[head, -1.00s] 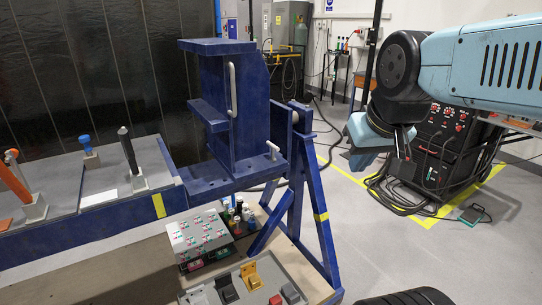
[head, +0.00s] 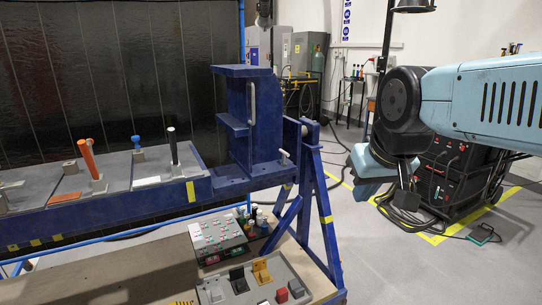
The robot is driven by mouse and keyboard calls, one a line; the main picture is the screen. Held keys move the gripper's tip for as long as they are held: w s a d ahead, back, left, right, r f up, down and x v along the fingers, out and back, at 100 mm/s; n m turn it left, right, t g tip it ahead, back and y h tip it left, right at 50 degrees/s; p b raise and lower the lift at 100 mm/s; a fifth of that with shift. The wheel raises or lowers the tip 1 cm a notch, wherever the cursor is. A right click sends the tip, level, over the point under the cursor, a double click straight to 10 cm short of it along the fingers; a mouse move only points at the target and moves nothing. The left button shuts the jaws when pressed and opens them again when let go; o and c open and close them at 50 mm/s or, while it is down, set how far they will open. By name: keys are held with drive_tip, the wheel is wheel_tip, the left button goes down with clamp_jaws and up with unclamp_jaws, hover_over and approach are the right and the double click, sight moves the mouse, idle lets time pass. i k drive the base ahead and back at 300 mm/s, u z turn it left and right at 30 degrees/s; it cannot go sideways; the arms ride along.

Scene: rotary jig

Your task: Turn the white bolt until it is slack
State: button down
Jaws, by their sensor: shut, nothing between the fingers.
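A small pale T-shaped bolt (head: 284,157), the likeliest white bolt, stands at the right end of the blue rotary jig (head: 232,180), beside the upright blue bracket (head: 238,120). Its threads and seat are too small to make out. My gripper (head: 404,184) hangs below my light-blue arm at the right of the head view. It is small and dark against the black machine, and looks shut and empty. It is well to the right of the bolt and touches nothing that I can see.
A grey handle (head: 252,102) is on the bracket. A button box (head: 216,234) sits on the bench below. A black machine (head: 445,170) with floor cables stands behind my arm.

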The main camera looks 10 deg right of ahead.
sight(285, 154)
drive_tip(key=u, duration=0.2)
drive_tip(key=i, duration=0.85)
drive_tip(key=z, duration=0.15)
